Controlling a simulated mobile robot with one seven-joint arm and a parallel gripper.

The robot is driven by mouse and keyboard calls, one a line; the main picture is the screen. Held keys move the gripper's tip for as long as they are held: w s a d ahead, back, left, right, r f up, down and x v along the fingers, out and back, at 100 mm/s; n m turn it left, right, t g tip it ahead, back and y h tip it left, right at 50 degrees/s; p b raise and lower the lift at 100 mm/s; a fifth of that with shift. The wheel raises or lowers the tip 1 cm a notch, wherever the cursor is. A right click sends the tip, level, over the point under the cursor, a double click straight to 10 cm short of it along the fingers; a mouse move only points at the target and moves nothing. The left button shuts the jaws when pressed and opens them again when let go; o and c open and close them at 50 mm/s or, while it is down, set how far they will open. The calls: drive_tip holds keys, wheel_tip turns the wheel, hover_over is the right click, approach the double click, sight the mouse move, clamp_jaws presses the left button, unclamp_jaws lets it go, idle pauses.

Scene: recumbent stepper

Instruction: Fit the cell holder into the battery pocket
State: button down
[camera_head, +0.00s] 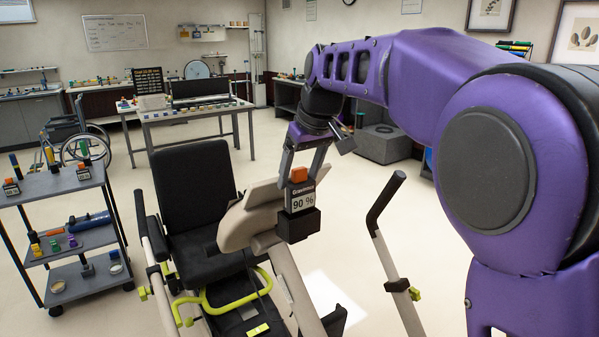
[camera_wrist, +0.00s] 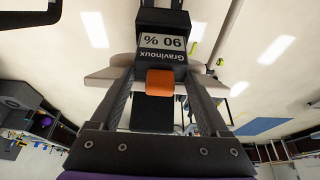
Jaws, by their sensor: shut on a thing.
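The cell holder (camera_head: 301,200) is a dark block with a white "Gravinoux 90 %" label and an orange top. My gripper (camera_head: 301,176) is shut on it near the orange top, with the holder roughly upright. The battery pocket (camera_head: 297,226) is a dark box beside the stepper's beige console, directly below the holder's label. In the wrist view the holder (camera_wrist: 165,45) appears upside down between my fingers (camera_wrist: 161,80), lined up with the wider dark pocket (camera_wrist: 163,17). The holder's lower end is hidden; I cannot tell how far it sits inside the pocket.
The beige console (camera_head: 243,222) is close to the left of my gripper, with the stepper's black seat (camera_head: 195,185) behind. A black handle (camera_head: 384,200) rises at right. A cart (camera_head: 50,185) at left carries similar orange-topped blocks. Open floor lies beyond the handle.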

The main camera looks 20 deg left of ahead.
sight(300, 196)
drive_tip(key=shift+f+b, duration=1.7)
drive_tip(key=shift+f, duration=1)
idle(0.9)
idle(0.6)
unclamp_jaws()
drive_tip(key=shift+r, duration=0.1)
drive_tip(key=shift+p+v, duration=1.85)
drive_tip(key=shift+v, duration=1.05)
